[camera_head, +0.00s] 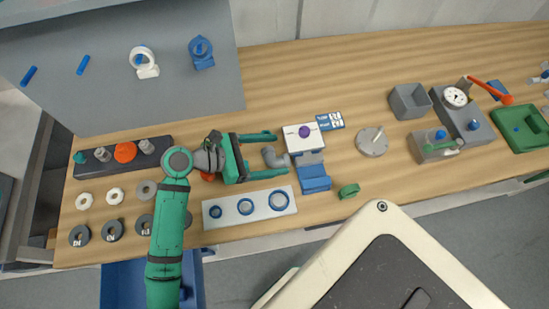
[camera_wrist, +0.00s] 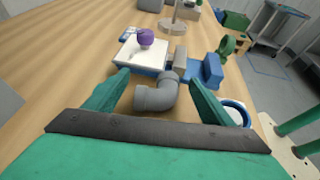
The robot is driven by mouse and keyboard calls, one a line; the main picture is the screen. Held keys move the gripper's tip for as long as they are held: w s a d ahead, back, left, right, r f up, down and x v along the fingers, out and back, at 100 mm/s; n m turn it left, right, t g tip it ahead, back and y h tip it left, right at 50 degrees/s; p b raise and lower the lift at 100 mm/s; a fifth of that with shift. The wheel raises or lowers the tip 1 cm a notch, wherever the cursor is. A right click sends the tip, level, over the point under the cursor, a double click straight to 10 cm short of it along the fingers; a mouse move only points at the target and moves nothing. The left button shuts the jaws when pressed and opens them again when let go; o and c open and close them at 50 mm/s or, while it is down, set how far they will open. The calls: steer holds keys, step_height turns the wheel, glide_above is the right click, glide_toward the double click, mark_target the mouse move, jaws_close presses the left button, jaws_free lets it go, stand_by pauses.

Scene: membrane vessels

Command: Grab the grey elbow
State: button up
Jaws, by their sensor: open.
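The grey elbow (camera_head: 274,157) is a short bent pipe on the wooden table, in front of the white box with the purple knob. In the wrist view the elbow (camera_wrist: 158,96) lies between the two green fingers, with its open end turned toward the lower left. My gripper (camera_head: 272,154) is open and reaches to the right, with one finger on each side of the elbow. In the wrist view my gripper (camera_wrist: 158,92) shows gaps between both fingers and the elbow. I cannot tell the exact height of the fingers over the table.
A white box (camera_head: 301,138) with a purple knob stands just beyond the elbow. A blue block (camera_head: 314,179) is right beside it. A white plate with blue rings (camera_head: 223,217) lies near the lower finger.

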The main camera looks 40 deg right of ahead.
steer(key=c, duration=1.1)
steer(key=shift+r, duration=0.1)
